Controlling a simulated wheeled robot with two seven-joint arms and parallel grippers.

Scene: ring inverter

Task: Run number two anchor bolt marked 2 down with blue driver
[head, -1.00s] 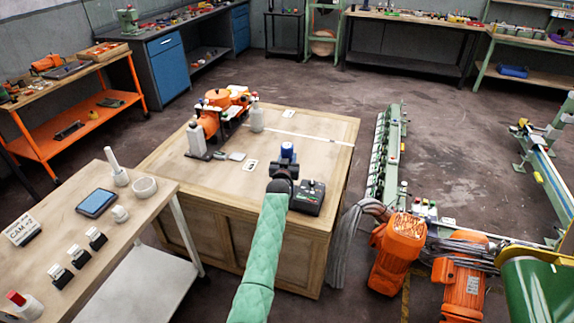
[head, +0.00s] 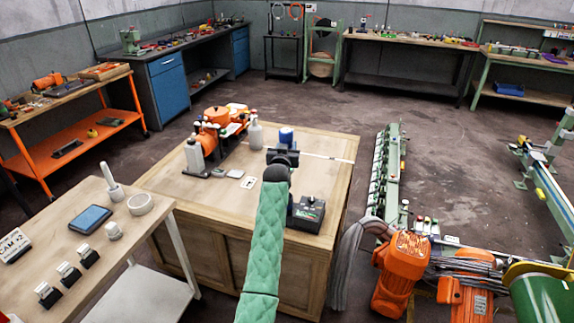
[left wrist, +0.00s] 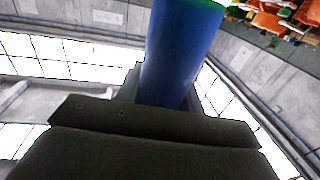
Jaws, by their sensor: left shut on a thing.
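The blue driver (head: 286,136) stands up from my left gripper (head: 282,156), over the wooden bench (head: 200,187) in the head view. In the left wrist view the blue driver (left wrist: 180,55) rises from behind the dark gripper body. The left gripper is shut on it. An orange machine (head: 215,118) stands on the bench to the left of the gripper. I cannot make out an anchor bolt or a mark 2 in these views. My right gripper is not in view.
A black control box (head: 307,213) sits just right of my left arm on the bench. Pale cards (head: 249,182) and two bottles (head: 194,154) are to the left. A small cart (head: 70,190) is at front left. Orange motors (head: 402,270) stand on the floor at right.

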